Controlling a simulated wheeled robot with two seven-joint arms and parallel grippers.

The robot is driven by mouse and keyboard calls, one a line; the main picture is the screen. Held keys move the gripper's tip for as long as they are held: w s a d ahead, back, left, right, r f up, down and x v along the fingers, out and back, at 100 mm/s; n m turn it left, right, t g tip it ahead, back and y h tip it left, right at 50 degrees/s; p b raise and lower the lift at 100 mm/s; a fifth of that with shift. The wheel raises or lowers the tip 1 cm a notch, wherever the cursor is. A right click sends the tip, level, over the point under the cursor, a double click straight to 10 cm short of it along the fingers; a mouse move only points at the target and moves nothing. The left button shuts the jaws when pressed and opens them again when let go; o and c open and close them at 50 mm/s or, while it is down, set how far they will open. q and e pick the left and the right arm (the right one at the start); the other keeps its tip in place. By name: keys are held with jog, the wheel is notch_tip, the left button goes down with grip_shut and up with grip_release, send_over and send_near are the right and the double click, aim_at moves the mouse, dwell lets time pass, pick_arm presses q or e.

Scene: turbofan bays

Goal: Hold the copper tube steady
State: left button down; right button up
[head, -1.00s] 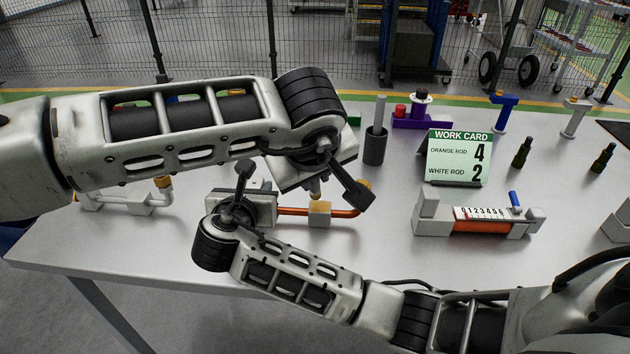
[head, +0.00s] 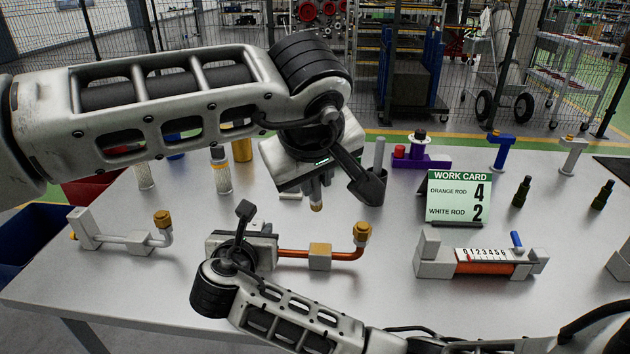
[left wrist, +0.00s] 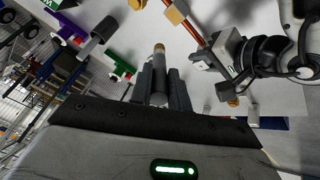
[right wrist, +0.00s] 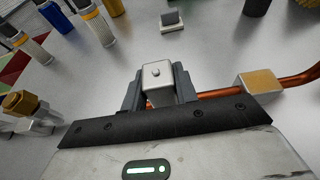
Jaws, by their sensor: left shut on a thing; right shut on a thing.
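The copper tube (head: 293,254) runs to the right from my right gripper (head: 272,251), low over the table. It passes a tan block (head: 320,257) and bends up to a brass nut (head: 362,232). In the right wrist view my right gripper (right wrist: 156,85) is shut on the pale grey end block (right wrist: 156,72) of the tube (right wrist: 222,93). My left gripper (head: 314,190) is above and behind the tube, apart from it. In the left wrist view my left gripper (left wrist: 162,80) is shut on a small cylinder with a brass tip (left wrist: 159,50).
A similar grey tube (head: 120,238) with a brass nut sits to the left. A scaled fixture with an orange rod (head: 485,268) and a work card (head: 459,196) stand to the right. A dark cup (head: 370,186) stands close behind my left gripper.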

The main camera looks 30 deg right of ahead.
jog(key=o, duration=0.9)
jog(key=shift+o, duration=0.2)
